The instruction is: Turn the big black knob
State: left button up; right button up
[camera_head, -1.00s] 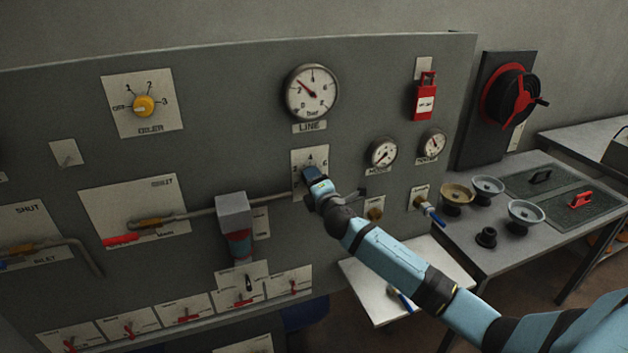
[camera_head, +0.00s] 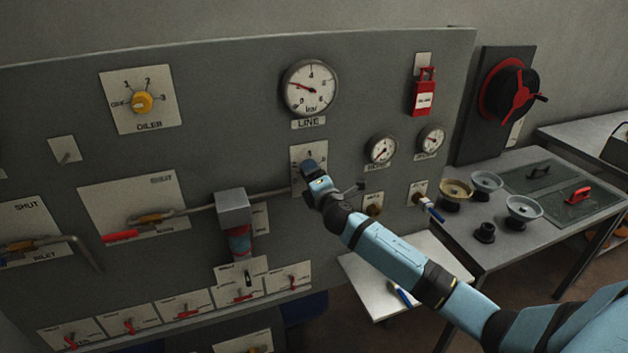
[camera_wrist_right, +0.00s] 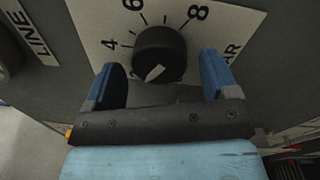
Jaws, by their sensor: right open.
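The big black knob (camera_wrist_right: 159,52) sits on a white scale plate (camera_wrist_right: 90,20) with numbers, on the grey panel. Its white pointer mark faces down-left in the right wrist view, toward the low end of the scale. My right gripper (camera_wrist_right: 160,60) is open, one finger on each side of the knob; I cannot tell whether either touches it. In the head view my right gripper (camera_head: 312,172) covers the knob below the LINE gauge (camera_head: 310,88). The gauge's needle points to the upper left. My left gripper is not in view.
A horizontal pipe with a grey block (camera_head: 233,207) runs left of my right gripper. Small gauges (camera_head: 382,149) and brass valves lie to its right. A side table (camera_head: 470,245) holds several loose handwheels and knobs.

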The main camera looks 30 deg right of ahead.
jog(key=b+v, duration=0.2)
jog(key=v, duration=1.1)
jog(key=shift+s+b, duration=0.4)
